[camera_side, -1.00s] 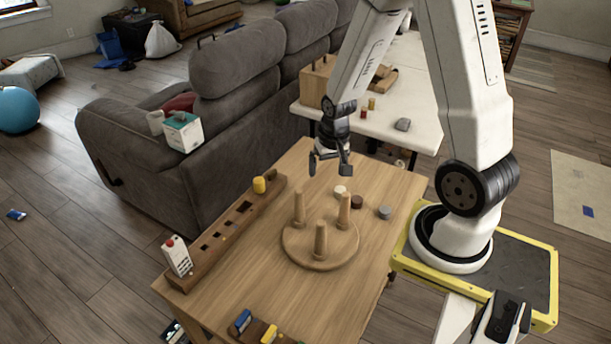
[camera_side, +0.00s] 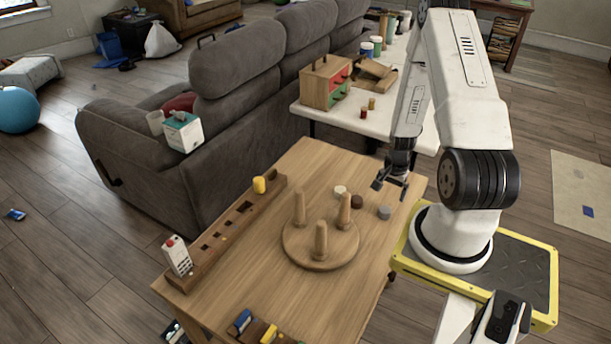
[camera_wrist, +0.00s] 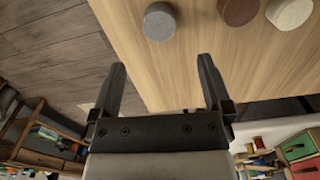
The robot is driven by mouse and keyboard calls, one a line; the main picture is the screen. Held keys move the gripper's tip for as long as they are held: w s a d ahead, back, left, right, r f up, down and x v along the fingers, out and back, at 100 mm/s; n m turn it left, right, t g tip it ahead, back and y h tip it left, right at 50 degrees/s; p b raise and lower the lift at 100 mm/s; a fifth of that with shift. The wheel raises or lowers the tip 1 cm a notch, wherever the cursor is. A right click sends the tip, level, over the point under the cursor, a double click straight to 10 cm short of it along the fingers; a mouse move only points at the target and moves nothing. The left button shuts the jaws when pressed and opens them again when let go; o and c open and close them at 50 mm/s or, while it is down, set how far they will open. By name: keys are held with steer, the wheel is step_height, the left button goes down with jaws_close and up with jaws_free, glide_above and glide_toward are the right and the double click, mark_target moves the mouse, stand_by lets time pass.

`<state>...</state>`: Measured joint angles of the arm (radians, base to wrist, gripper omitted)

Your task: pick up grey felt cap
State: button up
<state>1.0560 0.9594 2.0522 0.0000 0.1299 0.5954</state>
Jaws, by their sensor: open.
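The grey felt cap (camera_side: 384,213) is a small round disc lying on the wooden table (camera_side: 262,279) near its right edge. In the wrist view the grey cap (camera_wrist: 160,21) is at the top, beyond the fingertips and roughly in line with the gap between them. My gripper (camera_side: 390,187) is open and empty, above the table's far right part, apart from the cap. Both fingers of my gripper (camera_wrist: 162,64) show in the wrist view with nothing between them.
A brown disc (camera_side: 357,202) and a cream disc (camera_side: 340,190) lie left of the cap. A round base with three pegs (camera_side: 320,250) stands nearby. A long wooden rack (camera_side: 215,245) lines the left edge. A white table (camera_side: 312,109) stands behind.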

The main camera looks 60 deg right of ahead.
mark_target(385, 209)
steer(key=shift+f, duration=1.3)
steer(key=shift+a+f, duration=0.1)
steer(key=shift+a+f, duration=0.15)
steer(key=shift+f, duration=1.1)
steer(key=shift+a+f, duration=0.1)
steer(key=shift+f, duration=1.15)
steer(key=c, duration=1.1)
steer(key=shift+r, duration=0.1)
steer(key=shift+r, duration=4.95)
steer(key=shift+w, duration=0.1)
